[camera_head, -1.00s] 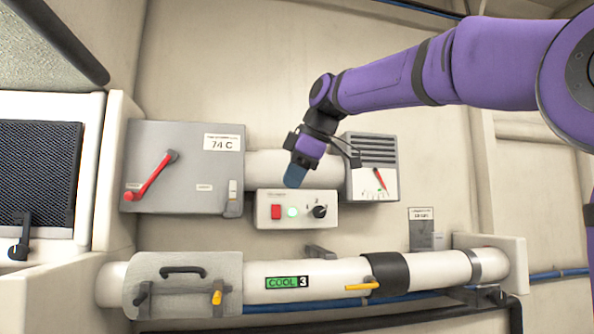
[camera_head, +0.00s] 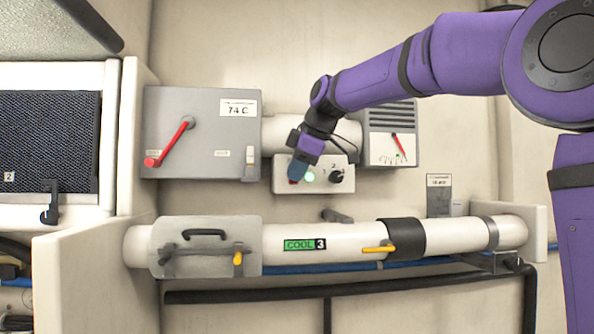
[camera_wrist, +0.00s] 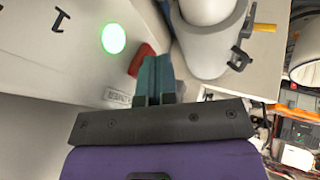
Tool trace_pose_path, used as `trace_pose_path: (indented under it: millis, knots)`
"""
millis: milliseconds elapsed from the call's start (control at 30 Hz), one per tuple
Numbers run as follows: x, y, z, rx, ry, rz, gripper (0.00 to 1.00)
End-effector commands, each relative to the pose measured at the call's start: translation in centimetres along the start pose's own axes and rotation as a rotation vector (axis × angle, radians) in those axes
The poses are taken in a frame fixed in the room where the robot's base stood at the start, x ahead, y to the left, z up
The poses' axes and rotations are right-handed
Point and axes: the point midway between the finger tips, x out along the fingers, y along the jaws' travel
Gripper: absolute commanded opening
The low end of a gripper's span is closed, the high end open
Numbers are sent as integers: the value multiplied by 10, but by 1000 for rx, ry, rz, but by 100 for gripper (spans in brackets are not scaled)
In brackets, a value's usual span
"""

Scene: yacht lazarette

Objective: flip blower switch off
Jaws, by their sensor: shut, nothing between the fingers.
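The small white control box (camera_head: 318,187) is on the wall below the upper pipe. It carries a red rocker switch (camera_wrist: 141,60), a lit green lamp (camera_head: 309,176) and a black knob (camera_head: 336,175). In the head view my gripper hides most of the switch. My gripper (camera_head: 297,174) is shut and empty, with its blue-green fingers at the box face over the switch. In the wrist view the fingertips (camera_wrist: 154,62) are right beside the red switch; I cannot tell whether they touch.
A grey box with a red lever (camera_head: 170,143) is to the left. A gauge panel (camera_head: 392,152) is to the right. Below runs a white pipe (camera_head: 350,242) with yellow handles and a "COOL 3" label.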

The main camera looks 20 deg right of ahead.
Motion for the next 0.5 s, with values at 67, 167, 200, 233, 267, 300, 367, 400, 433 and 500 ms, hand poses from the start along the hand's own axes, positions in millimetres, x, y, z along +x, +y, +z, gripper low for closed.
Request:
trace_pose_path:
  millis: [67,167,200,233,267,300,367,400,433,500]
  knots:
    - [0,0,0,-1,0,1,0]
    - [1,0,0,-8,4,21,0]
    - [2,0,1,-15,7,37,0]
    - [3,1,1,-21,10,52,0]
    - [4,2,1,-27,13,69,0]
    - [5,2,1,-35,17,93,0]
    - [6,2,2,-50,23,128,0]
    - [6,4,1,-48,23,125,0]
    - [6,4,1,-47,22,124,0]
    - [6,4,1,-47,23,124,0]
